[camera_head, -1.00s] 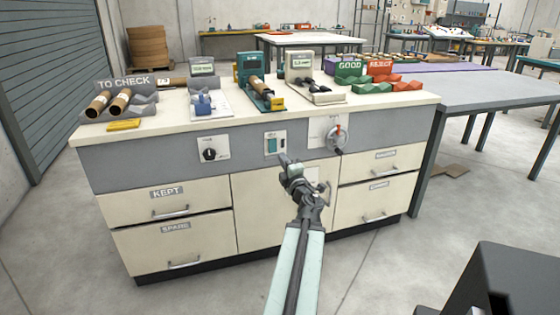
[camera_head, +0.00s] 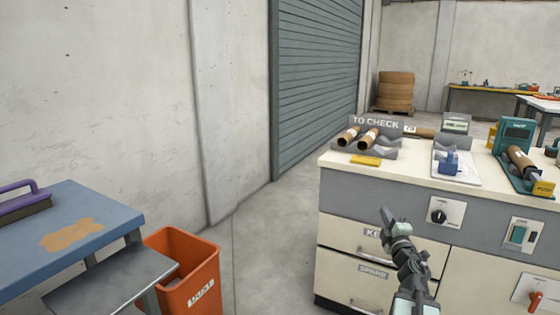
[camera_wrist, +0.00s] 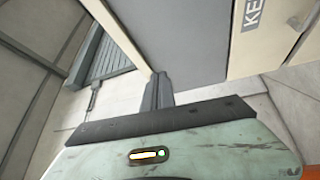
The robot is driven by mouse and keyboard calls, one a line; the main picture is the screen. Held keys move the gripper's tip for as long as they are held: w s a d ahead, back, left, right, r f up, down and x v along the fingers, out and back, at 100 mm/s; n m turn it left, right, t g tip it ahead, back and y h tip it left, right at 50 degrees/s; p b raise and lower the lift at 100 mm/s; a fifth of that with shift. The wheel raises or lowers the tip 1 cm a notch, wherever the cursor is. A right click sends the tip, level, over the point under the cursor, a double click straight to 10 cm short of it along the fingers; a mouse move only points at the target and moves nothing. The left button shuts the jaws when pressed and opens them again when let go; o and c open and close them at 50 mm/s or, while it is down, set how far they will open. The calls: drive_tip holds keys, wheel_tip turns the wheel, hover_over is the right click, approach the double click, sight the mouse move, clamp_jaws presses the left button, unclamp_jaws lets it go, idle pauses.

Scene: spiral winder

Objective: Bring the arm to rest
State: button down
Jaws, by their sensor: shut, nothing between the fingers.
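My gripper (camera_head: 387,216) is at the end of my raised arm in the head view, in front of the cabinet's left part. It is shut and empty. Its tip overlaps the cabinet's grey panel and the KEPT drawer (camera_head: 345,237) in the picture; I see no clear contact. In the wrist view the shut dark fingers (camera_wrist: 157,92) stick up beyond the pale green gripper body, with part of the KEPT drawer front (camera_wrist: 258,40) at upper right.
The workbench (camera_head: 335,160) carries the TO CHECK rack (camera_head: 392,127) with cardboard tubes. An orange bin (camera_head: 205,255) and a blue table (camera_head: 85,215) stand at left. Bare floor (camera_head: 265,220) lies between bin and cabinet. A shutter (camera_head: 318,75) is behind.

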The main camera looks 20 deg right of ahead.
drive_tip(key=w+a+f+m+g, duration=0.1)
drive_tip(key=w+a+f+m, duration=0.1)
drive_tip(key=w+a, duration=0.6)
drive_tip(key=w+a+f+m+g, duration=0.1)
drive_tip(key=w+a+f+m, duration=0.2)
drive_tip(key=a, duration=0.9)
drive_tip(key=w+a+f+m+g+y, duration=0.2)
drive_tip(key=a+f+m+g, duration=0.15)
drive_tip(key=a+f, duration=0.55)
drive_tip(key=s+a+f+m+g+y, duration=0.2)
drive_tip(key=s+a+f+g, duration=0.4)
drive_tip(key=a, duration=0.4)
drive_tip(key=s+a+f+m+g+y, duration=0.1)
drive_tip(key=s+a+f+g, duration=0.25)
drive_tip(key=s, duration=0.25)
drive_tip(key=s+a+f+m+g+y, duration=0.1)
drive_tip(key=s+a+f+g+y, duration=0.2)
drive_tip(key=s, duration=0.4)
wheel_tip(320, 180, up, 37)
drive_tip(key=s+h+p, duration=0.1)
drive_tip(key=p, duration=3.7)
drive_tip(key=shift+d+r+g, duration=0.2)
drive_tip(key=shift+d+g, duration=0.1)
drive_tip(key=shift+d, duration=0.05)
drive_tip(key=shift+s+f, duration=0.1)
drive_tip(key=shift+f, duration=0.05)
